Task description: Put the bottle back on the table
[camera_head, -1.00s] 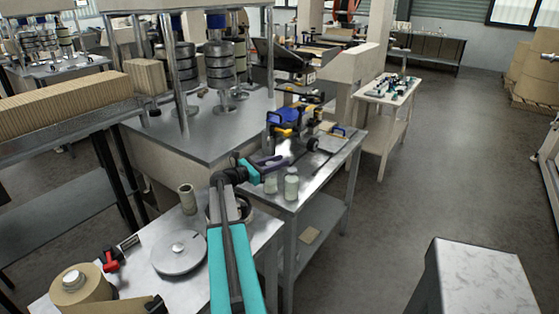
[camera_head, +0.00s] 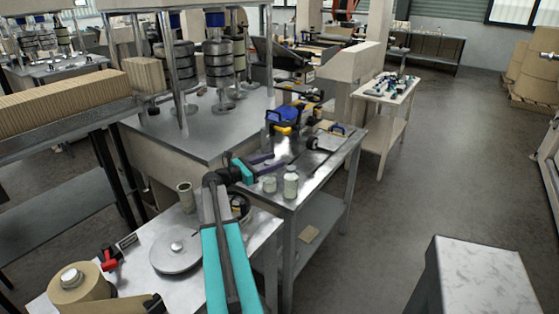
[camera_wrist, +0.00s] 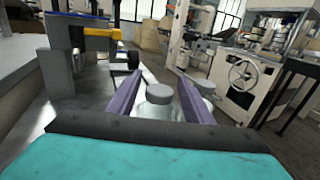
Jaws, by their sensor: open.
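Two pale bottles with grey caps stand upright on the metal table (camera_head: 327,166). The shorter bottle (camera_head: 270,184) is on the left and the taller bottle (camera_head: 291,184) is beside it on the right. My gripper (camera_head: 268,162) is just left of and behind them, with its purple fingers apart. In the wrist view, my open gripper (camera_wrist: 158,82) shows a near bottle (camera_wrist: 158,97) in the gap between its fingers, farther out and not visibly gripped. A second bottle (camera_wrist: 206,88) shows beyond the right finger. The bottles' lower parts are hidden there.
A blue and yellow device (camera_head: 288,118) stands at the back of the same table. A nearer table holds a grey disc (camera_head: 177,253), a small cylinder (camera_head: 186,196) and a brown roll (camera_head: 80,285).

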